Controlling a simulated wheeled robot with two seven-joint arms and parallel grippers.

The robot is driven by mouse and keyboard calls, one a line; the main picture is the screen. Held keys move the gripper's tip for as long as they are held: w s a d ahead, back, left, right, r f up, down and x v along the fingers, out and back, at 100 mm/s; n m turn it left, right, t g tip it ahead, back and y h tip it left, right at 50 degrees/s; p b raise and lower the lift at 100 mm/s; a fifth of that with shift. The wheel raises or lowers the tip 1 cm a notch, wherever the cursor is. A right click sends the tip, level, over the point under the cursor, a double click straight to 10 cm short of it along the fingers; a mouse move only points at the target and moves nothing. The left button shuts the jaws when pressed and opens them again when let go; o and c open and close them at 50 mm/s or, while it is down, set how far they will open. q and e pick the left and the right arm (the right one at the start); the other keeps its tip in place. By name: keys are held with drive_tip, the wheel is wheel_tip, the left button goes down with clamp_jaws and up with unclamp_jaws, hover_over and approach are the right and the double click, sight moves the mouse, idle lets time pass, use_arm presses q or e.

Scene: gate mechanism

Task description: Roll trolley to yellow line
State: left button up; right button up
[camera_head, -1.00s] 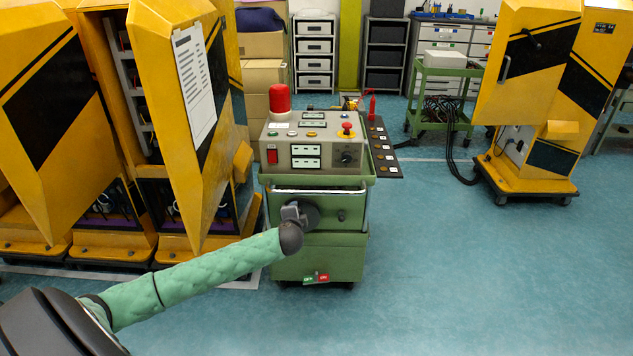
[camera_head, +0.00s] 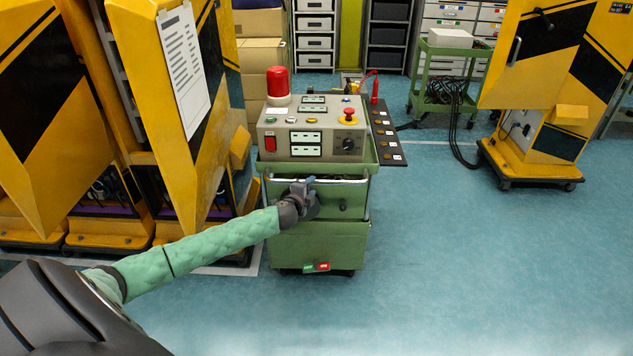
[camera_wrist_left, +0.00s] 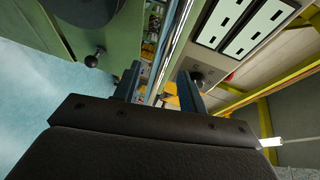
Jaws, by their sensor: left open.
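The green trolley (camera_head: 320,243) stands upright on the floor in the middle of the head view, with a control panel and a red lamp on top. Its silver handle bar (camera_head: 345,181) runs across the front below the panel. My left gripper (camera_head: 309,182) is at this bar, left of its middle. In the left wrist view the open fingers of my left gripper (camera_wrist_left: 158,78) stand on either side of the bar (camera_wrist_left: 177,40), with gaps visible. I cannot make out a yellow line on the floor. My right gripper is not in view.
Yellow-black cabinets (camera_head: 150,130) stand close at the trolley's left. Another yellow cabinet (camera_head: 545,100) and a green cart (camera_head: 448,85) with cables stand at the back right. A white floor line (camera_head: 435,142) shows behind. The blue floor right of the trolley is clear.

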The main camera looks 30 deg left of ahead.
sight(315, 183)
use_arm(q)
drive_tip(key=x, duration=0.3)
drive_tip(key=shift+w, duration=0.2)
drive_tip(key=shift+p+x, duration=0.4)
drive_tip(key=shift+x, duration=0.4)
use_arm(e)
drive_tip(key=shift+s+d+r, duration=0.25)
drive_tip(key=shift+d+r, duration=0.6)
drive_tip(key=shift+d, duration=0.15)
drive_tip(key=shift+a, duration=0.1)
use_arm(q)
clamp_jaws()
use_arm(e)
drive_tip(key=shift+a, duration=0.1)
